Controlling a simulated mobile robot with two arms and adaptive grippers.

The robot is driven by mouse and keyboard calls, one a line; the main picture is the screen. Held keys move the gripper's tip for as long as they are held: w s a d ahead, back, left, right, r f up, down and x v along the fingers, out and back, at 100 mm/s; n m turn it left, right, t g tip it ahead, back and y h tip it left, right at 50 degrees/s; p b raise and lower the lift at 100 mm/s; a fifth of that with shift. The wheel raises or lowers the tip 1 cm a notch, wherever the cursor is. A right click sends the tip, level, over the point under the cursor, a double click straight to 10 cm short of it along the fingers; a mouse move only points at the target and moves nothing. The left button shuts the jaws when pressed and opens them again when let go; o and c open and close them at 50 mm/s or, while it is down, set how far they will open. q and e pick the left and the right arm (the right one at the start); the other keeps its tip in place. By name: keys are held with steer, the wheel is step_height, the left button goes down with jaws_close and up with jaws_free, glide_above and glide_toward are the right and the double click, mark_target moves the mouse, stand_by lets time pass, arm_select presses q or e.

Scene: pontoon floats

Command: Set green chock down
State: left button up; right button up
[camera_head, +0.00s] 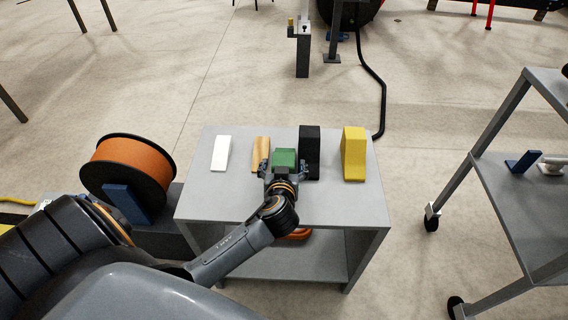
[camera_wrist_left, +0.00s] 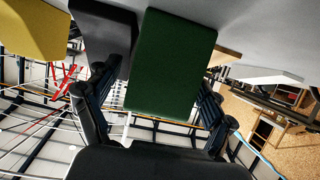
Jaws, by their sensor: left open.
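The green chock (camera_head: 286,157) is on the grey table, between the wooden chock (camera_head: 261,152) and the black chock (camera_head: 309,150). My left gripper (camera_head: 282,168) is open, with its fingers on either side of the green chock. In the left wrist view the green chock (camera_wrist_left: 170,62) fills the middle between the two spread fingers, and its far end meets the grey tabletop. The gripper hides part of the chock in the head view. My right gripper is not in view.
A white chock (camera_head: 221,153) stands at the left of the grey table (camera_head: 345,207) and a yellow chock (camera_head: 354,154) at the right. The table's front right is clear. An orange reel (camera_head: 130,165) is to the left; a wheeled grey cart (camera_head: 520,200) is to the right.

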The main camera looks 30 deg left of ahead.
mark_target(284, 157)
arm_select(q)
steer(key=c, duration=0.3)
jaws_close()
steer(key=shift+r, duration=0.7)
step_height(284, 157, up, 2)
steer(key=shift+r+p, duration=0.1)
steer(key=shift+p, duration=0.4)
steer(key=shift+s+d, duration=0.45)
steer(key=shift+s, duration=0.1)
steer(key=s+d+b, duration=0.1)
steer(key=s+d, duration=0.7)
steer(key=s, duration=0.5)
steer(key=w+d+r+m+t+h+p, duration=0.15)
steer(key=w+d+r+m+h, duration=0.25)
steer(key=w+r+m+h, duration=0.45)
step_height(284, 157, up, 18)
steer(key=n+y+p, duration=0.1)
steer(key=n+p, duration=0.1)
steer(key=p, duration=1.2)
steer(key=shift+w+t, duration=0.25)
steer(key=shift+t, duration=0.1)
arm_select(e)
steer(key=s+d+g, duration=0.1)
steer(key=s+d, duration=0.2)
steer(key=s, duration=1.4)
